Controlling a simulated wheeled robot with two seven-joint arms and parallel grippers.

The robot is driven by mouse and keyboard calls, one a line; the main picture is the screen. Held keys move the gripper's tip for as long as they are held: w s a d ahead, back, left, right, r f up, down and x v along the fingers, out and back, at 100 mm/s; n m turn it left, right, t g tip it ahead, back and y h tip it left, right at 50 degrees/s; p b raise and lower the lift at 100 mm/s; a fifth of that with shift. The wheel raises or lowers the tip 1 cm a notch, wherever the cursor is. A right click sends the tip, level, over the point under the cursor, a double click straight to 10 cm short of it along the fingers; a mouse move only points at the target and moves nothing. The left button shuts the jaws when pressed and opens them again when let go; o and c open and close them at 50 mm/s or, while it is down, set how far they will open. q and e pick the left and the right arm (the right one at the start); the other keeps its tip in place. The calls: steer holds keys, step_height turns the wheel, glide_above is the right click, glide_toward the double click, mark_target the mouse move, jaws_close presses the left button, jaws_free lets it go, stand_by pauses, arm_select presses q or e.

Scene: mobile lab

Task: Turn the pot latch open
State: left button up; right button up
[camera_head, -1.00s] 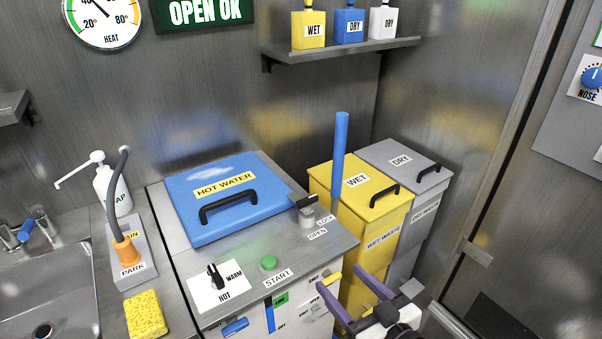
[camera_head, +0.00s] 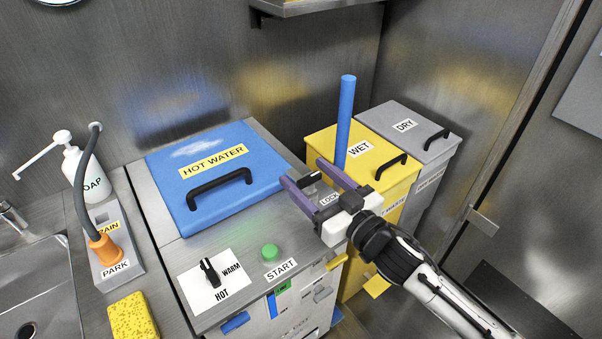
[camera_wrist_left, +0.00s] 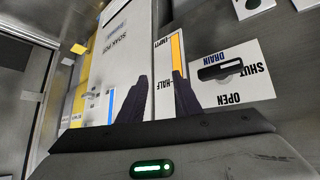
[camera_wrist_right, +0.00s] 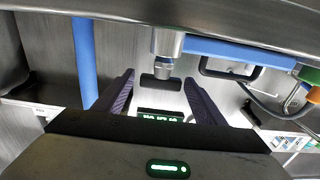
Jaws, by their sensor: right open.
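The pot has a blue HOT WATER lid (camera_head: 240,190) with a black handle, lying flat on the metal counter. The pot latch (camera_head: 313,178), a short post with a dark lever, stands by the lid's right corner, above a LOCK label (camera_head: 328,199). My right gripper (camera_head: 303,171) is open, its purple fingers around the latch and partly hiding it. In the right wrist view the latch's dark lever (camera_wrist_right: 160,81) sits between the fingertips, with a gap on both sides. My left gripper (camera_wrist_left: 157,83) is open and empty in the left wrist view, facing the labelled front panel.
A blue upright pole (camera_head: 345,120) and the yellow WET bin (camera_head: 326,142) stand just beyond my right gripper. A green START button (camera_head: 269,251) and a WARM/HOT knob (camera_head: 209,272) are nearer. A drain knob (camera_wrist_left: 220,71) is beside my left fingers.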

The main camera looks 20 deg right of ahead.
steer(key=c, duration=1.5)
